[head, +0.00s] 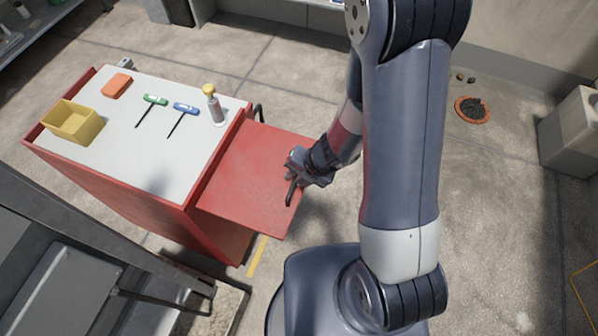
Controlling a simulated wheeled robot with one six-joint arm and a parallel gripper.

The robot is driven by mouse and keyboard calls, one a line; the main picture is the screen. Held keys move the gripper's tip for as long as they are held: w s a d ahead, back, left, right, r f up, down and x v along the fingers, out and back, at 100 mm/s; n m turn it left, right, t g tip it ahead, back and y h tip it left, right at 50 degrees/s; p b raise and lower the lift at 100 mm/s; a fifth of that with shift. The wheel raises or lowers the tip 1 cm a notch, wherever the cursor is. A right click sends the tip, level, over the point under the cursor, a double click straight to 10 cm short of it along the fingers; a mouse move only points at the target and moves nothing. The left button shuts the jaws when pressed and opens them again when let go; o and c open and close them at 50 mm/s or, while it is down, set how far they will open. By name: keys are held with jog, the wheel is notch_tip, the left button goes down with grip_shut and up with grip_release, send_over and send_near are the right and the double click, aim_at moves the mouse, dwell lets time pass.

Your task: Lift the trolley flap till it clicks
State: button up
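The red trolley (150,215) stands at the left with a pale grey top. Its red flap (250,170) sticks out from the trolley's right side, roughly level and seemingly close to the height of the top. I cannot tell whether it is latched. My gripper (293,188) is at the flap's outer right edge, with a dark finger showing over the flap's surface there. The underside of the flap and the other finger are hidden, so I cannot tell whether the gripper is shut on the edge.
On the trolley top are a yellow bin (72,122), an orange block (117,85), green-handled (155,100) and blue-handled (186,108) tools, and a yellow-capped bottle (215,106). A grey metal frame (90,245) stands at lower left. Floor at right is mostly clear.

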jog(key=p+v, duration=0.4)
jog(key=v, duration=0.6)
jog(key=shift+r, duration=0.35)
jog(key=shift+d+f, duration=0.1)
jog(key=b+x, duration=0.4)
jog(key=x, duration=0.6)
jog(key=shift+f, duration=0.35)
jog(key=shift+r, duration=0.1)
